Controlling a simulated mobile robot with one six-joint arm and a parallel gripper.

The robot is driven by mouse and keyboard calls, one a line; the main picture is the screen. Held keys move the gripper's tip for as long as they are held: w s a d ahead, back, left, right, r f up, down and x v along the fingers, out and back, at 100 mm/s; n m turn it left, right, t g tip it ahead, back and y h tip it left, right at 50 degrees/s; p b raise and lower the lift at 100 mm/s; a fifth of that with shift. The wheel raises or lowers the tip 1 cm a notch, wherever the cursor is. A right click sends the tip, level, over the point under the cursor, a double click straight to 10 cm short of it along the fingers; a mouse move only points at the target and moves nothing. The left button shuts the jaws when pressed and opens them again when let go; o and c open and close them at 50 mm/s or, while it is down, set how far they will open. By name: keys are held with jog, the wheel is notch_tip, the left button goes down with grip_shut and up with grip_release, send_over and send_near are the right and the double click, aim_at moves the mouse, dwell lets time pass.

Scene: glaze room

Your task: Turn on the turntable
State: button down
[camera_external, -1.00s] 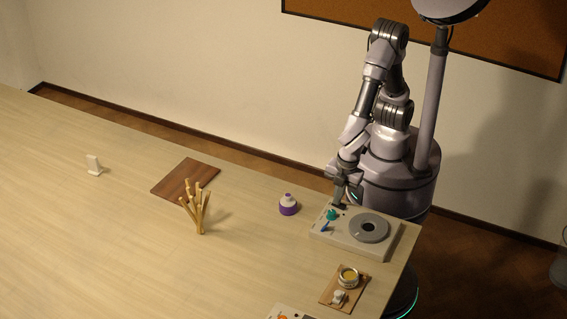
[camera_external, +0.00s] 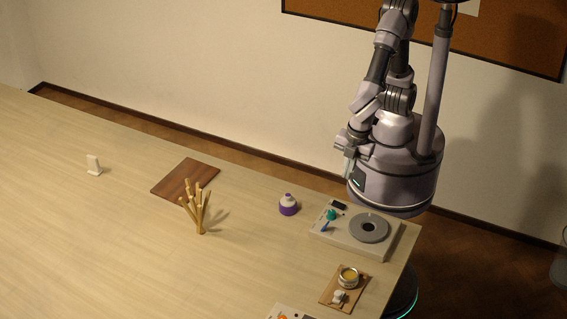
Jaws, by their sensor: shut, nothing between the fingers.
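The turntable (camera_external: 382,248) is a pale box at the table's right corner, with a round grey disc (camera_external: 369,228) on top. A small black piece (camera_external: 338,205), perhaps a switch, sits at its back left corner; its setting is too small to tell. A teal knob (camera_external: 332,214) and a blue lever-like part (camera_external: 325,226) are on its left side. My gripper (camera_external: 348,173) is shut and empty, above and behind the turntable's back left corner, apart from it.
A purple and white bottle (camera_external: 288,205) stands left of the turntable. A small wooden board (camera_external: 330,294) with a tin (camera_external: 348,277) lies in front. The table's left part is mostly clear.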

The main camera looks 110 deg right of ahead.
aim_at(334, 202)
notch_tip(334, 202, up, 2)
jog(key=shift+s+a+r, duration=0.1)
jog(key=shift+s+r, duration=0.05)
jog(key=f+b, duration=0.2)
jog(key=f, duration=0.2)
jog(key=w+d+f+b, duration=0.1)
jog(key=f+b, duration=0.2)
jog(key=f, duration=0.2)
jog(key=w+d+f+b, duration=0.1)
jog(key=f+b, duration=0.2)
jog(key=f, duration=0.1)
jog(key=shift+w+d+f, duration=0.1)
jog(key=shift+f, duration=0.25)
